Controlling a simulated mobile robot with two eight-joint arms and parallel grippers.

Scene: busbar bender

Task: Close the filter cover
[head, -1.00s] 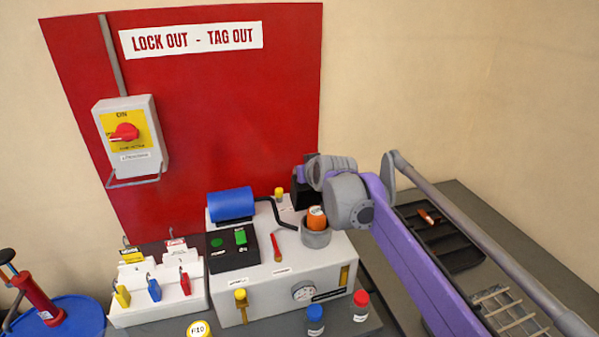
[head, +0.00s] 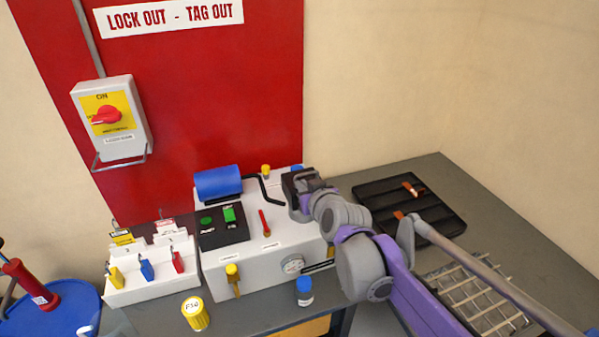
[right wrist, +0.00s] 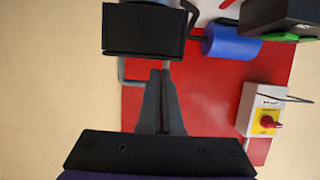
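My right gripper (head: 299,184) is over the right end of the white machine (head: 262,262). Its arm hides the orange filter and grey cup seen there earlier. In the right wrist view its two dark fingers (right wrist: 160,74) lie close together, with nothing visible between them. A black box-shaped part (right wrist: 144,32) shows just past the fingertips. I cannot tell whether it is the filter cover or whether the fingers touch it. My left gripper is not in view.
A black curved bar (head: 268,194) and blue cylinder (head: 219,183) are on the machine's top. A blue-capped bottle (head: 304,290) and yellow container (head: 195,313) stand in front. A black tray (head: 440,197) lies to the right. The red board (head: 190,90) is behind.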

